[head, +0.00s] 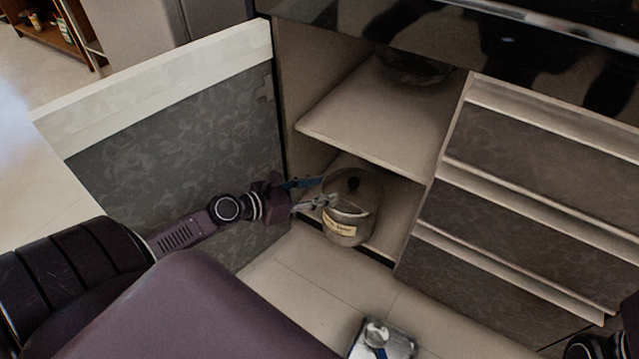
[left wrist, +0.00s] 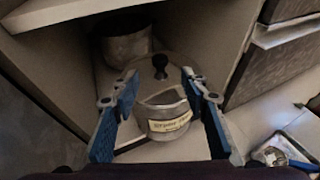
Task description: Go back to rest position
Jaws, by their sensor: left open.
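A clay-coloured lidded pot (head: 343,226) with a dark knob and a pale label sits at the front of the lower compartment of the open cabinet. It also shows in the left wrist view (left wrist: 162,112), upright between the fingers. My left gripper (head: 312,192) reaches in from the left at the pot's near left side. Its blue fingers (left wrist: 160,92) are open and spread on either side of the pot. I cannot tell whether they touch it.
Drawers (head: 520,210) stand to the right. Another pot (left wrist: 127,45) is behind.

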